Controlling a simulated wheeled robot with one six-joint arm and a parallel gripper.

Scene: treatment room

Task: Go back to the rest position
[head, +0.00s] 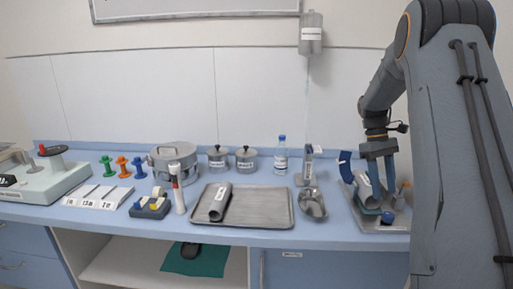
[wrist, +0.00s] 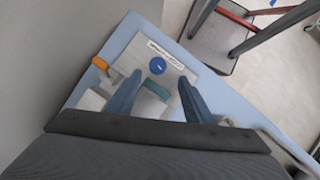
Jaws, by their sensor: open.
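My gripper (head: 379,170) is at the right end of the blue counter, pointing down over a grey board (head: 385,222) that carries small fittings. In the wrist view my gripper (wrist: 155,92) has its two blue-grey fingers spread apart. A teal and grey block-like part (wrist: 152,95) of the board's fittings shows in the gap between the fingers. The wrist view does not show any contact. A blue round knob (wrist: 157,66) and an orange piece (wrist: 100,63) are farther along the board. My arm hides part of the counter's right end.
A lidded pot (head: 173,163) is farther left. A stool or chair (wrist: 218,40) stands on the floor beyond the counter edge.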

